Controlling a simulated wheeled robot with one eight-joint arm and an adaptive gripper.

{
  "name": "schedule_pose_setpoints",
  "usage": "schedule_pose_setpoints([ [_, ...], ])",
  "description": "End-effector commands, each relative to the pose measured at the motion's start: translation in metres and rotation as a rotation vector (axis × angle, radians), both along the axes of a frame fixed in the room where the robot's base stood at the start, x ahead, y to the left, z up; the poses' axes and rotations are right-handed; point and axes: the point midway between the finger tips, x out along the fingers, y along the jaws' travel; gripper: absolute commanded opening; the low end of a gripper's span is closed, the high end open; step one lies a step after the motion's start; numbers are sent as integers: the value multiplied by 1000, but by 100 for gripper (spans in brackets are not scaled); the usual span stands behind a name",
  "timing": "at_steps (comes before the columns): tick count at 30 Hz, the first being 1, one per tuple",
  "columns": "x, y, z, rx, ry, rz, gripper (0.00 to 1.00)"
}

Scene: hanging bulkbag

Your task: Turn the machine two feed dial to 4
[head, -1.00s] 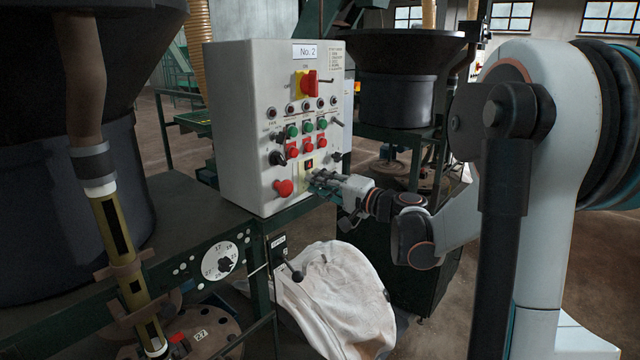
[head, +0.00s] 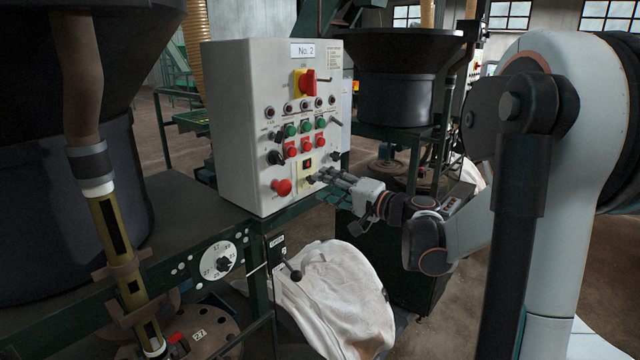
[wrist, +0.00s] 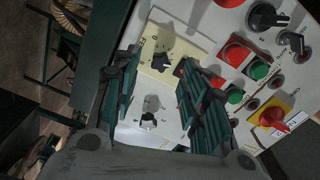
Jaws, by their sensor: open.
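The machine two control cabinet (head: 235,130), a pale box labelled "No. 2", stands in the middle of the head view. Low on its front is a cream plate with a small dark display (head: 308,162) lit red; its figure is too small to read. In the wrist view a dark knob (wrist: 160,62) sits on the cream plate (wrist: 172,42), between my finger lines. I take it as the feed dial; its setting is not readable. My gripper (head: 318,176) is open and empty in front of the plate, partly hiding it. It also shows in the wrist view (wrist: 156,75).
Another knob (wrist: 148,120) is close by in the wrist view. A red mushroom button (head: 282,187) is left of the plate. Red and green buttons (head: 306,137) and a red-yellow switch (head: 305,83) are above. A white bulk bag (head: 340,290) hangs below.

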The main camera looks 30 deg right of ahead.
Motion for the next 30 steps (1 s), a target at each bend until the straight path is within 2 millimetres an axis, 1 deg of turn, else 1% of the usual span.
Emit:
schedule_pose_setpoints([
  [1, -11, -5, 0, 0, 0, -5, 40],
  [6, -44, -17, 0, 0, 1, -5, 40],
  [9, -60, -23, 0, 0, 1, -4, 40],
  [13, -75, -28, 0, -1, 0, -3, 40],
  [18, -83, -31, 0, -1, 0, -1, 40],
  [30, -84, -31, 0, -1, 0, -1, 40],
])
